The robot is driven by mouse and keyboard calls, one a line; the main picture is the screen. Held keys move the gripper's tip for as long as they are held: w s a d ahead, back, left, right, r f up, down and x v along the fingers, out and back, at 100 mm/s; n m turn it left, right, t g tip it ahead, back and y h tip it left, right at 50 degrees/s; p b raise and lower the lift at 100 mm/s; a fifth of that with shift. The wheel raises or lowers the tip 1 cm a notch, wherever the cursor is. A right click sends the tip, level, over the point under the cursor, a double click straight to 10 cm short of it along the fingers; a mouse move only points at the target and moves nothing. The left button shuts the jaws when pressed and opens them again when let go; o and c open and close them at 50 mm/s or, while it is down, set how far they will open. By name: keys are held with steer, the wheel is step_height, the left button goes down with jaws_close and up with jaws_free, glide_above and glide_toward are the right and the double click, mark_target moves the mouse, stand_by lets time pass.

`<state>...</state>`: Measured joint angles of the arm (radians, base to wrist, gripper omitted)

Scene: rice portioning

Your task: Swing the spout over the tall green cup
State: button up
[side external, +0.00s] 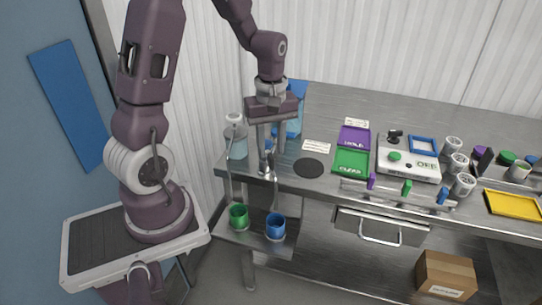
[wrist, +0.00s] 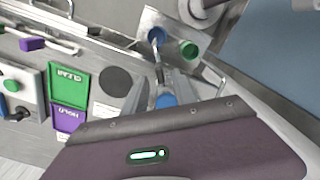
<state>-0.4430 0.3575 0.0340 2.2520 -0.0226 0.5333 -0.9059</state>
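The green cup (side external: 238,216) stands on a low shelf at the table's left end, left of the blue cup (side external: 275,227). In the wrist view, the green cup (wrist: 189,49) is right of the blue cup (wrist: 156,36). The thin metal spout (side external: 275,190) hangs down with its end above the blue cup; in the wrist view the spout (wrist: 158,72) points toward that cup. My gripper (side external: 269,150) points down by the spout's upper part. Its fingers look apart, around a blue-topped piece (wrist: 166,100); contact cannot be made out.
A clear jar (side external: 237,146) stands left of my gripper and a blue container (side external: 295,110) behind it. Right are a black disc (side external: 308,168), purple tray (side external: 354,138), green tray (side external: 351,163) and switch box (side external: 408,160). The floor before the shelf is clear.

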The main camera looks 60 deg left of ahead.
mark_target(271, 155)
step_height(271, 155, down, 4)
steer(key=shift+r, duration=0.25)
steer(key=shift+c, duration=0.4)
jaws_close()
stand_by(0.9)
